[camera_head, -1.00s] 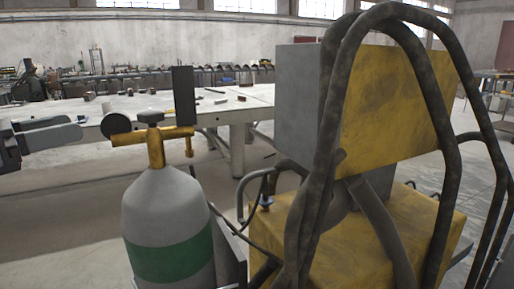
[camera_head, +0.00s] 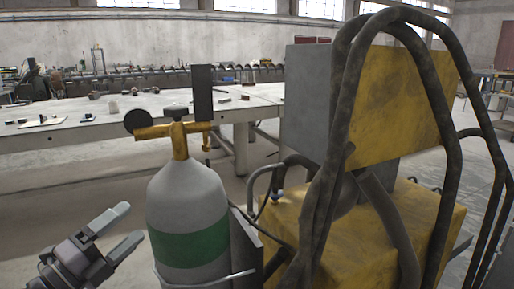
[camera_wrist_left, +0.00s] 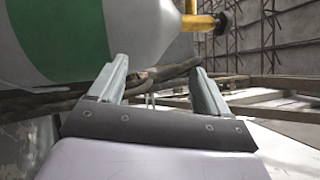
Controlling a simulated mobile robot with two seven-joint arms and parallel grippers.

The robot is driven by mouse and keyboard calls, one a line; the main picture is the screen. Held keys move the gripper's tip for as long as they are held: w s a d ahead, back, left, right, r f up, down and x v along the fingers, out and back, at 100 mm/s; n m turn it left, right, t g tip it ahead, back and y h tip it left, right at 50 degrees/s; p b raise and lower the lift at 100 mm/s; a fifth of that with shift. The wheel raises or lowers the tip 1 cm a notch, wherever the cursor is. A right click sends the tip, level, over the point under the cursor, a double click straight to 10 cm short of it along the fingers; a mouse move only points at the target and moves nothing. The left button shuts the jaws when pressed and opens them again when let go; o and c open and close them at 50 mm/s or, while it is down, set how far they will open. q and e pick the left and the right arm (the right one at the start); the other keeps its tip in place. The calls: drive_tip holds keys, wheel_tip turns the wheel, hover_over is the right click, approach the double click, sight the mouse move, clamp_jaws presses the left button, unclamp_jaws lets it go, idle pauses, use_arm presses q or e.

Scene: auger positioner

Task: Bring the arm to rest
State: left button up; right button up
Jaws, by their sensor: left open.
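My left gripper (camera_head: 119,232) is at the lower left of the head view, open and empty, with its two grey fingers pointing up and right. It is to the left of a grey gas cylinder (camera_head: 187,205) with a green band and a brass valve (camera_head: 179,138). The gripper and the cylinder appear apart in the head view. In the left wrist view the open fingers (camera_wrist_left: 158,78) show with the cylinder's green band (camera_wrist_left: 62,38) behind them at the upper left. My right gripper is not in view.
A yellow and grey machine (camera_head: 400,110) with thick dark tubes (camera_head: 335,150) stands to the right of the cylinder. A long workbench (camera_head: 70,133) with small items runs behind. Bare floor (camera_head: 60,205) lies between the bench and my left gripper.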

use_arm(q)
drive_tip(key=s+d+f+n+g+y, duration=0.1)
drive_tip(key=s+f+n+y, duration=0.3)
drive_tip(key=f+n, duration=0.5)
drive_tip(key=s+d+f+n+g+y, duration=0.1)
drive_tip(key=s+f+n+y, duration=0.25)
drive_tip(key=f+n, duration=0.5)
drive_tip(key=s+d+f+n+g+y, duration=0.1)
drive_tip(key=s+d+f+n+g, duration=0.15)
drive_tip(key=s+f, duration=0.4)
drive_tip(key=s+d+f+n+g, duration=0.1)
drive_tip(key=s+f+n+g, duration=0.1)
drive_tip(key=s+f+n, duration=0.35)
wheel_tip(320, 180, up, 9)
drive_tip(key=s+a+m+p, duration=0.1)
drive_tip(key=s+p, duration=0.1)
drive_tip(key=p, duration=1.1)
drive_tip(key=shift+f+m+y, duration=0.2)
drive_tip(key=shift+m+y, duration=0.15)
drive_tip(key=shift+g, duration=0.25)
